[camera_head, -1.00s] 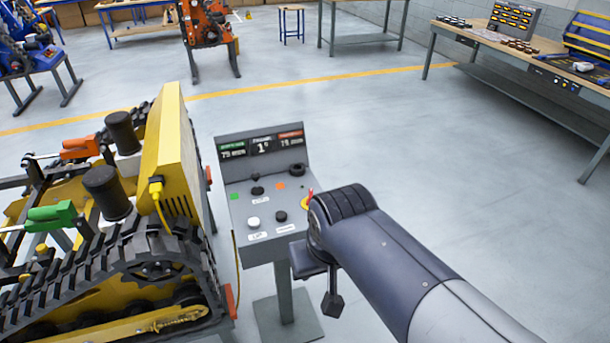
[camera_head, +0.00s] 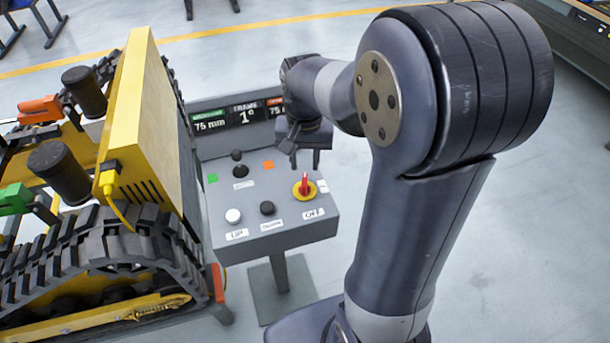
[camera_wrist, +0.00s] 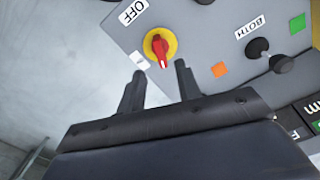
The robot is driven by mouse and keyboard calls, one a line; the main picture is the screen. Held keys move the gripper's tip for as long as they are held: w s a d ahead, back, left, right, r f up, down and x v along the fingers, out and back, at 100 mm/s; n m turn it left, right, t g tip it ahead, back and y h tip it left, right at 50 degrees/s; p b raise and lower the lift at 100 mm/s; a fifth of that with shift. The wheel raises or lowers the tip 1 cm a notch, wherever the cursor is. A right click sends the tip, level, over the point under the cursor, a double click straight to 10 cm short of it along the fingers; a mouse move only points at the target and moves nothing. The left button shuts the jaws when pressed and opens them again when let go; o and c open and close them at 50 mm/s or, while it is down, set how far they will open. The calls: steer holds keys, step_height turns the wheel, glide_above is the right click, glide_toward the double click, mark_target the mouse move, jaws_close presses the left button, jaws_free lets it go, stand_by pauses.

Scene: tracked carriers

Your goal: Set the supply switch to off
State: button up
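The supply switch (camera_head: 304,187) is a red rotary handle on a yellow disc at the right of the grey sloped panel (camera_head: 280,233). It also shows in the wrist view (camera_wrist: 159,46). The OFF label (camera_head: 313,213) lies in front of it, and another small white label (camera_head: 322,186) lies to its right. In the wrist view, the red handle's end points down towards my fingers, away from the OFF label (camera_wrist: 132,12). My gripper (camera_wrist: 160,80) is open and empty, with its fingertips apart and short of the handle. In the head view, my gripper (camera_head: 305,158) is above the panel's back right.
A white button (camera_head: 233,215), a black button (camera_head: 267,208) and a black selector (camera_head: 238,157) share the panel. The display (camera_head: 235,117) stands at its back. A yellow tracked carrier (camera_head: 140,130) stands close on the left.

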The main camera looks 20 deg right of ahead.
mark_target(305, 180)
step_height(305, 180, down, 8)
steer(key=shift+r, duration=0.2)
steer(key=shift+c, duration=0.3)
jaws_close()
